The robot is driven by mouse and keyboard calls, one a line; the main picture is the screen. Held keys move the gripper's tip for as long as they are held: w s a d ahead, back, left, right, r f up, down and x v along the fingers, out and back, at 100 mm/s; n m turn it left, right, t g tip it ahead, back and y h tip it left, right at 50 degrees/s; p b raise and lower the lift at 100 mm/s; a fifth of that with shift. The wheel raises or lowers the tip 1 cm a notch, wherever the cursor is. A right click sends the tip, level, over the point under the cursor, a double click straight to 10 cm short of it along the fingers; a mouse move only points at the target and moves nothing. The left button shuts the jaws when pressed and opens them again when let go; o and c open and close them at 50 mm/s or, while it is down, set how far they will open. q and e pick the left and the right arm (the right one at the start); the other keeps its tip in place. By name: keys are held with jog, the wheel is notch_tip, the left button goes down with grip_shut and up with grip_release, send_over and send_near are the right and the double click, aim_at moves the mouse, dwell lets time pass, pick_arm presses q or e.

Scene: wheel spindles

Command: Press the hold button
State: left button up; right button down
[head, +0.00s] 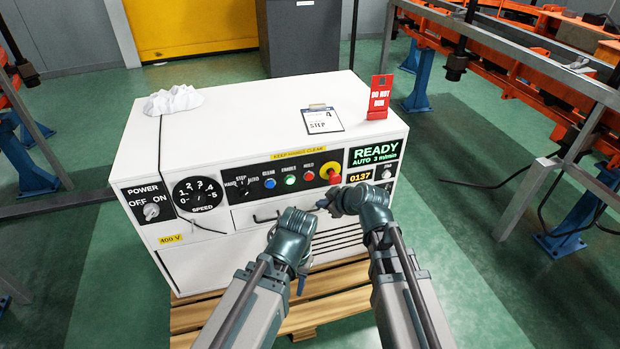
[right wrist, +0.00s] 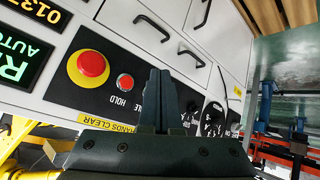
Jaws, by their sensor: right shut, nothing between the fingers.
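The hold button is a small red button (head: 309,176) on the black panel of the white machine, left of the big red-on-yellow button. The hold button also shows in the right wrist view (right wrist: 125,82) beside the word HOLD, uncovered. My right gripper (head: 322,204) is shut and empty, just below the panel's button row in the head view. In the right wrist view its closed fingers (right wrist: 158,75) are to the right of the hold button, not over it. My left gripper (head: 290,232) is in front of the machine's lower front; its fingers are not clear.
The big red mushroom button (head: 330,172) on yellow is close to the hold button. A green button (head: 290,180) and a blue button (head: 270,183) are on its other side. The display (head: 374,155) reads READY. A clipboard (head: 322,120) and red sign (head: 379,97) are on top.

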aim_at(309, 176)
jog(key=shift+w+a, duration=0.45)
jog(key=shift+w, duration=0.95)
jog(key=shift+w+a, duration=0.5)
jog(key=shift+w, duration=0.9)
jog(key=shift+w+a, duration=0.45)
jog(key=shift+w, duration=0.95)
jog(key=shift+w, duration=0.1)
jog(key=shift+w+a, duration=0.15)
jog(key=shift+w, duration=0.15)
jog(key=shift+w+a, duration=0.1)
jog(key=shift+w, duration=0.25)
jog(key=shift+s, duration=0.1)
jog(key=shift+s+d, duration=0.25)
jog(key=shift+s, duration=0.4)
